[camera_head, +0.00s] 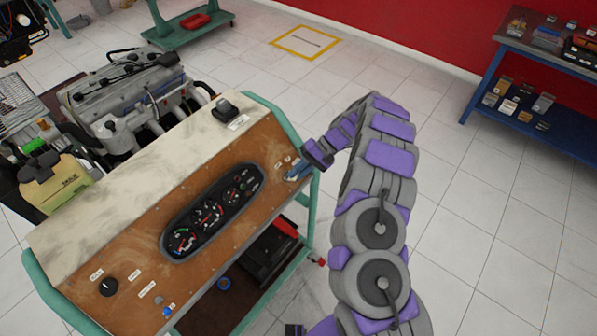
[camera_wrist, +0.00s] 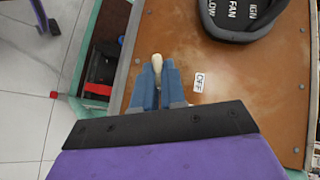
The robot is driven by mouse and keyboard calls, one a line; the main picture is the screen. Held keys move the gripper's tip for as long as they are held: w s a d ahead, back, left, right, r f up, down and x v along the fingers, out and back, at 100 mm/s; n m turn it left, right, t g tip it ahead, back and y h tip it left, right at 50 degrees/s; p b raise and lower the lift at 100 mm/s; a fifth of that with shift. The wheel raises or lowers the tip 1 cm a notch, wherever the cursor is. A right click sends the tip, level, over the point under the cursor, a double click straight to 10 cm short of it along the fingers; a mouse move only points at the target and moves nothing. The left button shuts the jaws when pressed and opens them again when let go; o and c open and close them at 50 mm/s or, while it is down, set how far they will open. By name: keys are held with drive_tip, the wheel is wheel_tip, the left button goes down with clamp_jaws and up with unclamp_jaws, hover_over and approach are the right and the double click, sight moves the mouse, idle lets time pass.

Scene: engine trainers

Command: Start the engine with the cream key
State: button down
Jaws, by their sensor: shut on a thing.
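The engine trainer has a brown panel (camera_head: 140,255) with a dark gauge cluster (camera_head: 213,212). My gripper (camera_head: 297,171) is at the panel's right end, beside small white labels. In the wrist view my gripper's blue fingers (camera_wrist: 157,85) are shut on the cream key (camera_wrist: 157,62), whose rounded cream end shows between the fingertips. The rest of the key is hidden, and I cannot tell whether it sits in a switch. An OFF label (camera_wrist: 199,84) lies just right of the fingers. The engine (camera_head: 135,95) stands behind the panel.
A black knob (camera_head: 108,287) is at the panel's left end. A black device (camera_head: 226,107) sits on the cream top ledge. A green frame (camera_head: 312,215) edges the panel's right side. A blue bench (camera_head: 560,125) stands far right. The tiled floor between is clear.

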drive_tip(key=c, duration=1.2)
unclamp_jaws()
drive_tip(key=shift+d+f, duration=0.15)
drive_tip(key=shift+f, duration=0.05)
drive_tip(key=shift+c, duration=0.2)
drive_tip(key=shift+o, duration=0.2)
drive_tip(key=shift+a, duration=0.2)
drive_tip(key=shift+a+r, duration=0.1)
drive_tip(key=p+v, duration=0.4)
drive_tip(key=v, duration=1.3)
drive_tip(key=shift+w+r, duration=0.1)
drive_tip(key=shift+w, duration=0.05)
